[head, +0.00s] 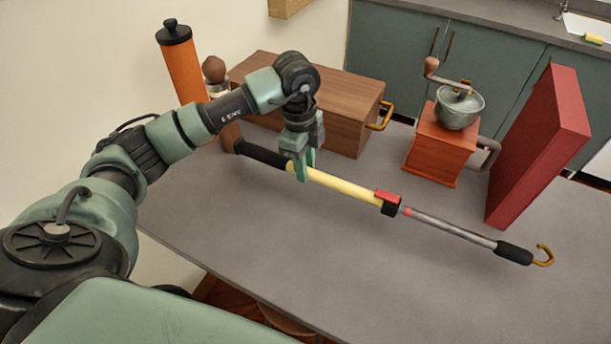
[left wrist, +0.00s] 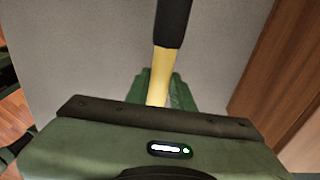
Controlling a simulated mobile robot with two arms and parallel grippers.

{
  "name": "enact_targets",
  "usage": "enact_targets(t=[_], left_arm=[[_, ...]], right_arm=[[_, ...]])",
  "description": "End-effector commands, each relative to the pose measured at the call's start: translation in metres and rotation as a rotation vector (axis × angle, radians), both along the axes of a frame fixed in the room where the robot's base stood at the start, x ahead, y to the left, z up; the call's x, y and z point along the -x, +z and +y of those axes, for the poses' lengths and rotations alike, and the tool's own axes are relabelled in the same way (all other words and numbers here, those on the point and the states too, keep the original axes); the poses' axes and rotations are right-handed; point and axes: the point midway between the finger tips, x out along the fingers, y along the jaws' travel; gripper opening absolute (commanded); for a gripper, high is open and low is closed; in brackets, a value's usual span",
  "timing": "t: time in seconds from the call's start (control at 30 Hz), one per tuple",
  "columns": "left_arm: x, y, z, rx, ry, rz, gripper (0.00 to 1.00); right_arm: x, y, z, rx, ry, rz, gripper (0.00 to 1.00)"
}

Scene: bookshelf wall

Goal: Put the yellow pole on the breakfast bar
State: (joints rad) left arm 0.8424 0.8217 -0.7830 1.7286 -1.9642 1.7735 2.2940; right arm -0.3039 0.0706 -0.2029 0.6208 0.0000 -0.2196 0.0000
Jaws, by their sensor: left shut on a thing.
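The yellow pole (head: 345,187) has a black grip at its left end, a red and black clamp, a grey metal section and a brass hook at its right end. It stretches across the grey breakfast bar (head: 330,260). My left gripper (head: 302,172) is shut on its yellow section, near the black grip. In the left wrist view the yellow section (left wrist: 163,75) runs between the green fingers (left wrist: 160,90). I cannot tell whether the pole touches the bar or hangs just above it. My right gripper is not in view.
A wooden box (head: 345,105) with a brass handle stands behind the pole. An orange cylinder (head: 183,70), a coffee grinder (head: 440,145) and a tall red box (head: 540,145) also stand on the bar. The front middle is clear. A sponge (head: 593,39) lies by the sink behind.

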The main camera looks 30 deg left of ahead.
Motion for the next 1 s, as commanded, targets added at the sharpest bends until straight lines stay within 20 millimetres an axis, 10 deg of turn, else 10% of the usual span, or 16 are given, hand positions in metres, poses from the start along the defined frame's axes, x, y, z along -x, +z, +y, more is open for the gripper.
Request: enact_targets(t=[0.77, 0.8, 0.87, 1.0], left_arm=[[-0.001, -0.048, -0.001, 0.002, -0.001, -0.003, 0.0], [0.0, -0.05, 0.0, 0.001, -0.001, -0.001, 0.26], [0.0, -0.049, 0.0, 0.001, -0.001, -0.001, 0.43], [0.0, -0.049, 0.0, 0.0, -0.001, -0.001, 0.45]], right_arm=[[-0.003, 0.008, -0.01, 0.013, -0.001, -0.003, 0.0], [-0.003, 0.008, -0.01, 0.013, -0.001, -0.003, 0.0], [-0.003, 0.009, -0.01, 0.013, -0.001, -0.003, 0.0], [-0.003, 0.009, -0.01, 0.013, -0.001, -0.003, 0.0]])
